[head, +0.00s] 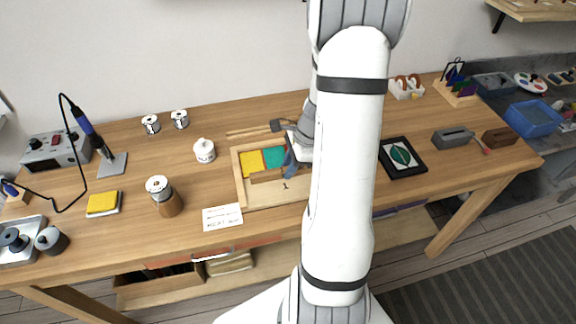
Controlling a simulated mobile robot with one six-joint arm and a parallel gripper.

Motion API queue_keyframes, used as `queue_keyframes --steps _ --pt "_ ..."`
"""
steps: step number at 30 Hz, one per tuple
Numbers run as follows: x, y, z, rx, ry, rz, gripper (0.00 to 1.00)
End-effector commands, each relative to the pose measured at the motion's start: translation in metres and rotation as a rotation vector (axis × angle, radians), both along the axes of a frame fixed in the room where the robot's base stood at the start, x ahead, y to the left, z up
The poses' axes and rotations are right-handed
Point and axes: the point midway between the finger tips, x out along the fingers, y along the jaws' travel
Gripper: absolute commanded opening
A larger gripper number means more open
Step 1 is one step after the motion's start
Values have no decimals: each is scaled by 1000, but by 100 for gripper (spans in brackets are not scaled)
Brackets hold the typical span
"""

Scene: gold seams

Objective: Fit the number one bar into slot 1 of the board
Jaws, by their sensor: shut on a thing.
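The board (242,196) is a shallow wooden frame in the middle of the bench, with a yellow pane (251,162) and a teal pane (274,156) in its back part. A small dark "1" mark shows on its bare front part. My gripper (289,170) points down over the board, just right of the teal pane, and is shut on the number one bar. A thin brown strip (266,177) shows left of the fingertips; I cannot tell whether it is the bar or its slot. My arm hides the board's right part.
Thin wooden strips (248,132) and a dark-handled tool lie behind the board. A white card (222,216) lies at its front left, and a white jar (204,150) stands to the left. A black-framed picture (402,158) lies right of my arm.

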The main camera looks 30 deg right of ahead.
Motion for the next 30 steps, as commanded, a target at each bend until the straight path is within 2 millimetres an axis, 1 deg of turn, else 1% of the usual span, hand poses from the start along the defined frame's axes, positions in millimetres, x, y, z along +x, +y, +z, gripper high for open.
queue_keyframes --steps 1,2,10,15,23,30 --pt "0 0 0 0 0 0 0" --pt "0 0 0 0 0 0 24" --pt "0 0 0 0 0 0 46" --pt "0 0 0 0 0 0 47" --pt "0 0 0 0 0 0 68" --pt "0 0 0 0 0 0 68"
